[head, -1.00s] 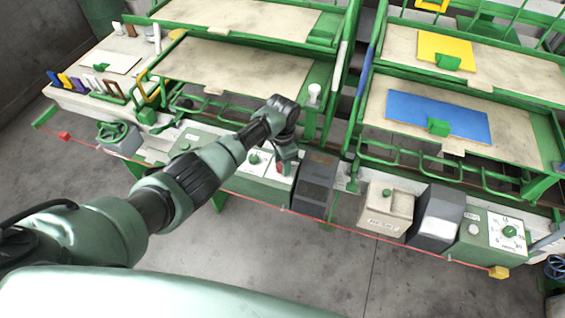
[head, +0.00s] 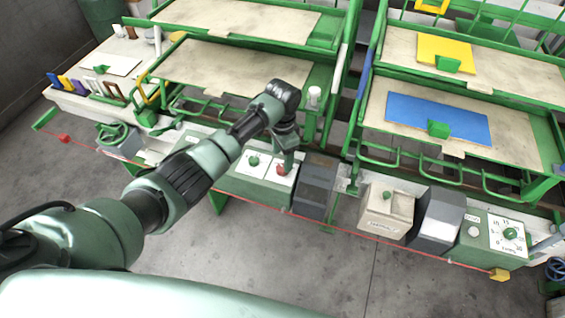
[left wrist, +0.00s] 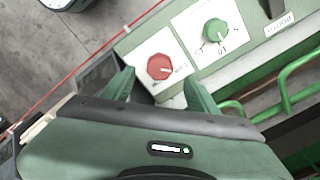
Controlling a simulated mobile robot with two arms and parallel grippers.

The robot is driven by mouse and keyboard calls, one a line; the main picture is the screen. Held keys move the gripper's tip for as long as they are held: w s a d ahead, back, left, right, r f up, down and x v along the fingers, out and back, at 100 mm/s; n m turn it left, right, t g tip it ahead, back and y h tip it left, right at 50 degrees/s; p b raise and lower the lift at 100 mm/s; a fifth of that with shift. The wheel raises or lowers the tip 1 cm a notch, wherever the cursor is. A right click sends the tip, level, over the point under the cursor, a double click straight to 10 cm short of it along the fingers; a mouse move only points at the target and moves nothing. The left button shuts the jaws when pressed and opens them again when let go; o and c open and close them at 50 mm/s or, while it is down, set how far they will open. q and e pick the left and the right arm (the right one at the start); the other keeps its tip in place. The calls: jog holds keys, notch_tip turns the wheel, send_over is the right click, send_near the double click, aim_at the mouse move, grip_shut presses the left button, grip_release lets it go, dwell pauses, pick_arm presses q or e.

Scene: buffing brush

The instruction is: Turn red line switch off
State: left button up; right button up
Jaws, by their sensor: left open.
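The red line switch is a round red knob (left wrist: 160,66) with a white pointer mark, on a white plate on the green control box. In the head view the red knob (head: 281,169) shows just below my left gripper (head: 287,156). In the left wrist view my left gripper (left wrist: 158,76) is open and empty, with one finger on each side of the near part of the red knob's plate. I cannot tell whether the fingers touch the knob. A green knob (left wrist: 215,30) on its own white dial plate sits beside it. My right gripper is not in view.
A dark grey box (head: 314,186) stands right beside the red knob. A red line (head: 330,217) runs along the front of the bench. Green rails (left wrist: 290,85) lie behind the switches. A beige box (head: 387,211) and another dial box (head: 492,238) are further right.

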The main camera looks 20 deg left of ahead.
pick_arm(q)
jog(key=shift+r, duration=1.3)
